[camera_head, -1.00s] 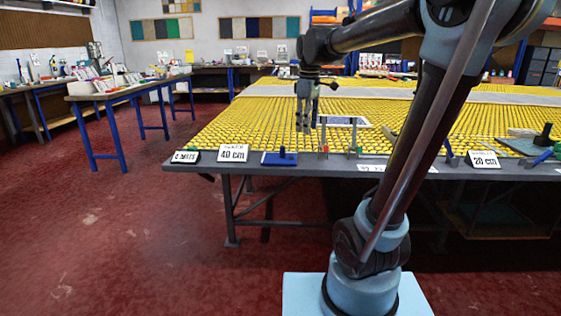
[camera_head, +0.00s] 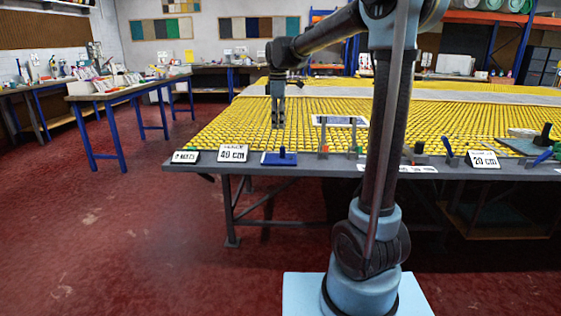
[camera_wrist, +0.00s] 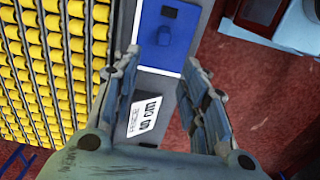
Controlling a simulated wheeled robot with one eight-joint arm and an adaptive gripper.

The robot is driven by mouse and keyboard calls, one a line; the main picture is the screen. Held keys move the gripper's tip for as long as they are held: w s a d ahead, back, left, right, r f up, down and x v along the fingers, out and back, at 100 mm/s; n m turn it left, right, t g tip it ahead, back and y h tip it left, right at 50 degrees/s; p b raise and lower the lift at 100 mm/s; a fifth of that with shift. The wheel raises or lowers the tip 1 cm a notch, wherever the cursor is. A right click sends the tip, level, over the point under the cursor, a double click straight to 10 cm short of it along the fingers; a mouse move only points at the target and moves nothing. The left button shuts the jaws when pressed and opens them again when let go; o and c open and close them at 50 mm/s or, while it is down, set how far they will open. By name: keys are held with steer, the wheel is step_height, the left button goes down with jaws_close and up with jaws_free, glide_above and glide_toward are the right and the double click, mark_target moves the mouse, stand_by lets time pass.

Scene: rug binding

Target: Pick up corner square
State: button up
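A flat blue plate with an upright blue knob (camera_head: 280,157), which looks like the corner square, lies on the grey front edge of the table. The wrist view shows the same blue plate (camera_wrist: 157,52) from above, with its knob between and beyond my fingertips. My gripper (camera_head: 278,127) points down above the yellow surface, just behind the plate as the head view shows it. In the wrist view my gripper (camera_wrist: 160,68) is open, with nothing between its fingers. No contact with the plate is visible.
A "40 cm" sign (camera_head: 233,153) stands just left of the plate and also shows between my fingers (camera_wrist: 147,118). A small upright tool with a red tip (camera_head: 323,147) stands to the right. A "20 cm" sign (camera_head: 484,159) is farther right. Yellow ribbed material (camera_head: 235,125) covers the tabletop.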

step_height(320, 180, down, 6)
steer(key=shift+r, duration=0.1)
steer(key=shift+s+d+f, duration=0.1)
steer(key=shift+d+f, duration=0.05)
steer(key=shift+f, duration=1.3)
steer(key=shift+s+d+f, duration=0.1)
steer(key=shift+f, duration=1.3)
jaws_close()
